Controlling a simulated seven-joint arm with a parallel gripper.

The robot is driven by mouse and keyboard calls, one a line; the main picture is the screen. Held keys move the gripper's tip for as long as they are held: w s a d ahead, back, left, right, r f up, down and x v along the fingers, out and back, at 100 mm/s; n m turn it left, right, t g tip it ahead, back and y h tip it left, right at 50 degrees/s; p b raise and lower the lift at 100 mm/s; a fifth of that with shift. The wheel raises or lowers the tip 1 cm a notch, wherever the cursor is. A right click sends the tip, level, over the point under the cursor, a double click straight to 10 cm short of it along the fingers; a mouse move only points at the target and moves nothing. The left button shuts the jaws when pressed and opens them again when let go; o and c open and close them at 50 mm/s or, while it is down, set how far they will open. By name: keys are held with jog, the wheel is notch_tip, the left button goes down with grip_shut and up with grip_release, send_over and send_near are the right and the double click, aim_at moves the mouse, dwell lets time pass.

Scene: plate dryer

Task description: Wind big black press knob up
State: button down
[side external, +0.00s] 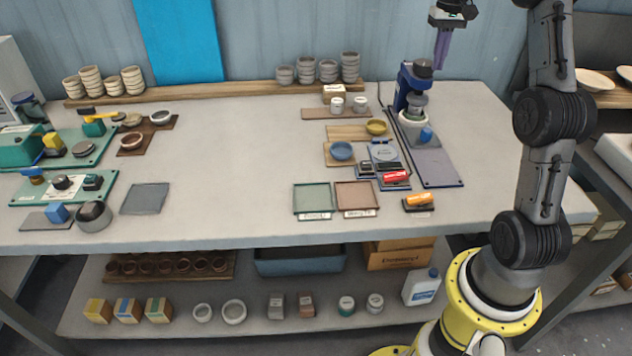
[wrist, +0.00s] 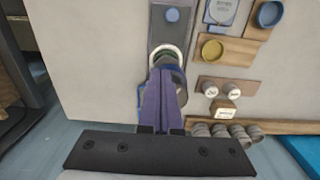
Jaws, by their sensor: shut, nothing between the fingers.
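The blue press (side external: 404,88) stands at the back right of the table on a grey base plate (side external: 432,167). Its big black knob (side external: 423,68) sits on top. My gripper (side external: 438,66) has purple fingers, shut and empty, pointing down. In the side view they appear above and just right of the knob; I cannot tell if they touch it. In the wrist view my gripper (wrist: 161,72) covers much of the press, and a dark round part shows behind the fingers. A white ring (side external: 413,118) sits low at the press, with a blue button (side external: 426,134) in front.
Wooden boards with a yellow bowl (side external: 376,127) and blue bowl (side external: 341,151) lie left of the press. Small jars (side external: 338,104) and stacked grey cups (side external: 328,72) stand behind. Green machines (side external: 65,187) are far left. The middle of the table is clear.

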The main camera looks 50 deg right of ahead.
jog(key=shift+r, duration=2.7)
notch_tip(320, 180, down, 6)
jog(key=w+a, duration=0.2)
jog(key=shift+w+d, duration=0.15)
jog(key=shift+d, duration=0.1)
